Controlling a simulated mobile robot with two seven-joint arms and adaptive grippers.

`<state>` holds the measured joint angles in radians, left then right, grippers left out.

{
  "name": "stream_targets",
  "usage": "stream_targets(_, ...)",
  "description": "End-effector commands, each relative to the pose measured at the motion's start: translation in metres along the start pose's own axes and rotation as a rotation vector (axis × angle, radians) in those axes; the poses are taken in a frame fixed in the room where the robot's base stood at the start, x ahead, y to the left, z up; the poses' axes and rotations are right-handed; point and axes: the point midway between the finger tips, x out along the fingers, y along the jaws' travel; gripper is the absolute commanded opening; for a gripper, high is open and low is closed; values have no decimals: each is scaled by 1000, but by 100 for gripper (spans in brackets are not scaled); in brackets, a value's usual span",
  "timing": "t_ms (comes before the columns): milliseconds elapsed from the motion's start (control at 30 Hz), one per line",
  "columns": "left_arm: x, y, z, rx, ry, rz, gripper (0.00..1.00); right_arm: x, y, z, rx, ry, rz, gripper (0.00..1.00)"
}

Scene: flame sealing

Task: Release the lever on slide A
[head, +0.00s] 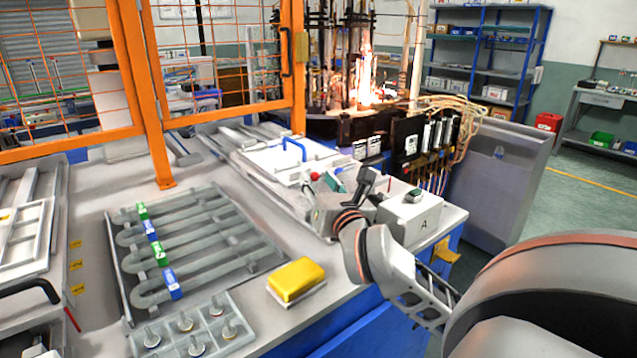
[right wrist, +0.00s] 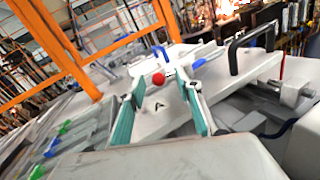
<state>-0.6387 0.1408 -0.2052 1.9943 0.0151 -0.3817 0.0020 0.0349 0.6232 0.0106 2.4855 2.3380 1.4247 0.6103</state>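The lever's red ball knob (head: 315,176) stands at the front end of the white slide plate (head: 285,158) in the head view. In the right wrist view the red knob (right wrist: 158,78) lies between the tips of my right gripper (right wrist: 160,88), whose teal-lined fingers are spread apart on either side. I cannot tell whether they touch it. A letter A is marked on the pale surface (right wrist: 150,128) below the knob. In the head view my right gripper (head: 325,183) is at the knob, partly hidden by its own wrist. The lever's shaft is mostly hidden. My left gripper is not in view.
A white box marked A (head: 424,222) with a green button stands right of my right wrist. A blue handle (head: 293,147) rises behind the knob. A yellow sponge (head: 297,279) and a tube rack (head: 200,245) lie to the left. An orange mesh guard (head: 150,100) stands behind.

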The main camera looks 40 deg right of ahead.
Motion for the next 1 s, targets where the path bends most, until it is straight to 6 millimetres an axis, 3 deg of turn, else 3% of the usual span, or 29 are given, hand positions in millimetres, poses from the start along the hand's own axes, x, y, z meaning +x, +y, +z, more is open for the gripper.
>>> stream_targets(33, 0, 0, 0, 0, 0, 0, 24, 0, 0, 0, 0, 0, 0, 24)
stream_targets(133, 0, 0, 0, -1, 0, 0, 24, 0, 0, 0, 0, 0, 0, 0)
stream_targets(467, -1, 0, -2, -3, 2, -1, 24, 1, 0, 1, 4, -4, -18, 0)
stream_targets(733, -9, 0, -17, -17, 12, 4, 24, 9, 6, 2, 8, -28, -148, 0)
stream_targets(1000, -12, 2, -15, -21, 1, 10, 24, 14, 10, -2, 2, -48, -251, 0)
